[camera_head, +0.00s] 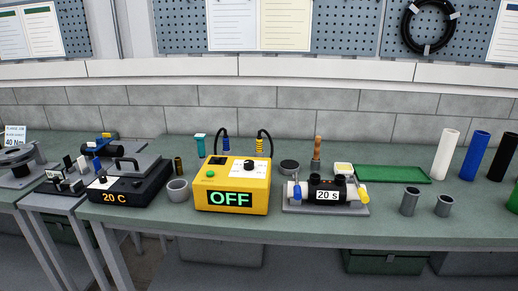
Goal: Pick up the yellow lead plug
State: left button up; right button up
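The yellow lead plug (259,146) is banded with dark stripes and hangs upright at the end of a black lead behind the yellow control box (256,176). The box front shows a display reading OFF. A blue lead plug (226,144) hangs on a second black lead to its left. A black coupling (326,184) marked "20 s" lies on a grey cradle at the right, with a blue terminal (297,193) at its left end and a yellow terminal (363,195) at its right end. Neither of my grippers is in view.
A grey cup (178,190) stands left of the box, beside a black unit (125,187) reading 20 C. Behind the coupling are a dark round tin (289,167) and a wooden-handled tool (317,152). A green tray (388,174) and upright tubes stand at the right.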

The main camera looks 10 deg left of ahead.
aim_at(259, 144)
jog(key=i+l, duration=0.1)
jog(key=i+l+u, duration=0.5)
jog(key=i, duration=0.2)
